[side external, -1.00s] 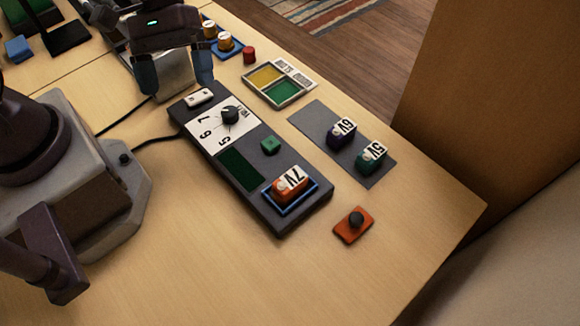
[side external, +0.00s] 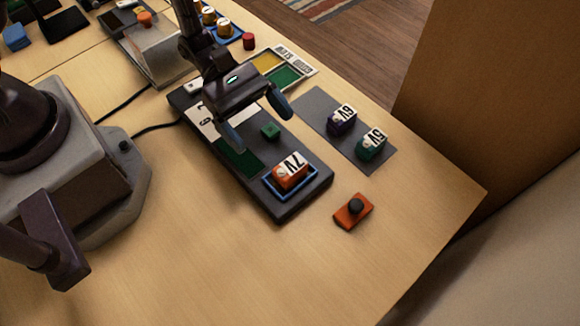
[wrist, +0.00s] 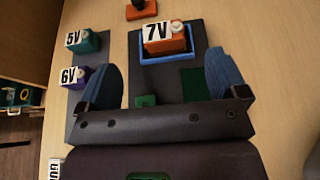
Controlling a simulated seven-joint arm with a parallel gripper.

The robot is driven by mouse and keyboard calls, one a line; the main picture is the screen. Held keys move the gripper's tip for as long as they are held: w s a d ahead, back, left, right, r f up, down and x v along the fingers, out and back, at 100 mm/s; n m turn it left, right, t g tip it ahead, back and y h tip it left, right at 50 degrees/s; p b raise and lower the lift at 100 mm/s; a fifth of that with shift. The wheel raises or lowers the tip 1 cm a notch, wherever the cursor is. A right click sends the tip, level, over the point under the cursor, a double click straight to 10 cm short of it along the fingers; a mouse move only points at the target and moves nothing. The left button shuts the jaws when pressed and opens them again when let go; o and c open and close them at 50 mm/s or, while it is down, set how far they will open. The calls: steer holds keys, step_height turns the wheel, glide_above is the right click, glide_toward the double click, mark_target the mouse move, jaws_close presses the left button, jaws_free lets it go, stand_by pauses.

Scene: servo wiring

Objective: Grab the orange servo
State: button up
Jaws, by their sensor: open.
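The orange servo (side external: 291,174), labelled 7V, sits in a blue-rimmed tray (side external: 312,190) at the near end of the dark tester panel (side external: 262,202). In the wrist view the servo (wrist: 165,42) is ahead of the fingers, a little right of centre. My gripper (side external: 256,122) is open and empty above the middle of the panel, short of the servo. In the wrist view its two blue fingers (wrist: 162,85) stand wide apart, with the servo beyond their tips. My gripper hides part of the white dial plate.
A purple 6V servo (side external: 341,122) and a teal 5V servo (side external: 371,149) stand on a grey mat (side external: 318,106) to the right. An orange block with a black knob (side external: 353,211) lies past the panel's end. A green button (side external: 270,130) is under my gripper. The near table is clear.

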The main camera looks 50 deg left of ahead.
mark_target(284, 161)
steer(key=shift+f+x, duration=0.25)
steer(key=shift+x, duration=1.3)
steer(key=shift+f+x, duration=0.2)
steer(key=shift+x, duration=1.3)
steer(key=shift+s+a, duration=0.15)
steer(key=shift+a, duration=0.05)
steer(key=c, duration=1)
